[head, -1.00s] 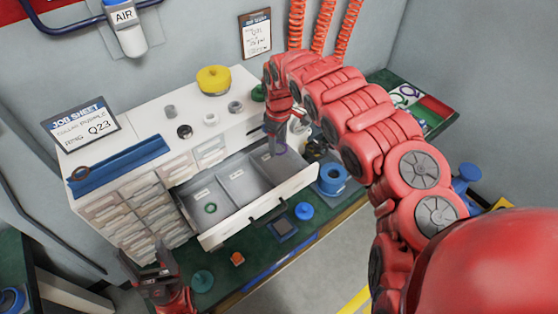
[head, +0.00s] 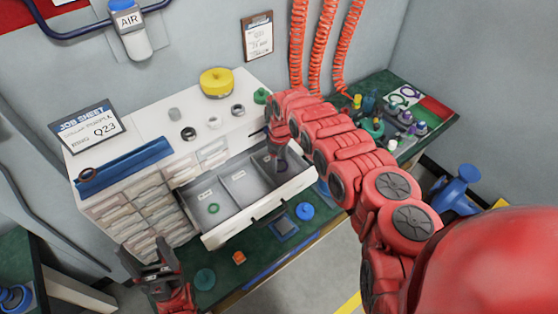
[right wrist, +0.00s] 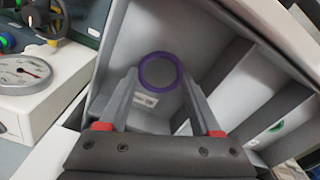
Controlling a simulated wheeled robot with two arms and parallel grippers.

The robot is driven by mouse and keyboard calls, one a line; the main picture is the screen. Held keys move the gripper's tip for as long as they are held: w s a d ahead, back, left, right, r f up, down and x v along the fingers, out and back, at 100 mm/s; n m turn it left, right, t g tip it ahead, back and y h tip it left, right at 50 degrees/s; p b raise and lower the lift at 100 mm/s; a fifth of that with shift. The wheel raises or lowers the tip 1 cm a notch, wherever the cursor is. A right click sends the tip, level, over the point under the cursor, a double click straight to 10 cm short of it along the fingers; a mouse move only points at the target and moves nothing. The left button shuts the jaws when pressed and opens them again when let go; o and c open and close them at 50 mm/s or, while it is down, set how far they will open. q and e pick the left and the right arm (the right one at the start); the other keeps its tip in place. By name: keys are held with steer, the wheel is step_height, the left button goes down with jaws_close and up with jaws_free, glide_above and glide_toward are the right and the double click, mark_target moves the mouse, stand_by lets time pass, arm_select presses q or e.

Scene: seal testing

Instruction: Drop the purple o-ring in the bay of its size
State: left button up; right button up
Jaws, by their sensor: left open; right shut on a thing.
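The purple o-ring (right wrist: 161,71) is between the fingertips of my right gripper (right wrist: 155,88), which is shut on it. In the head view, my right gripper (head: 281,160) is at the right-hand bay (head: 262,170) of the open drawer (head: 245,228); the ring shows only as a small dark purple loop there. The wrist view has the ring over that bay's inside, with a small label behind it. I cannot tell whether it touches the floor. The left bay holds a green ring (head: 213,208). The middle bay (head: 240,188) looks empty. My left gripper (head: 155,262) is open and empty, left of the drawer.
A blue knob (head: 305,211) and an orange piece (head: 239,257) lie on the green bench before the drawer. A gauge (right wrist: 20,75) stands beside it.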

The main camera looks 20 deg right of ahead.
steer(key=shift+f, duration=0.1)
steer(key=shift+f+b, duration=0.55)
steer(key=o, duration=1.4)
steer(key=shift+r+p, duration=0.55)
steer(key=shift+r, duration=0.1)
steer(key=shift+w+r, duration=0.1)
steer(key=shift+r, duration=0.2)
step_height(320, 180, up, 12)
steer(key=shift+f+b, duration=0.25)
steer(key=shift+b, duration=0.8)
steer(key=shift+d, duration=0.1)
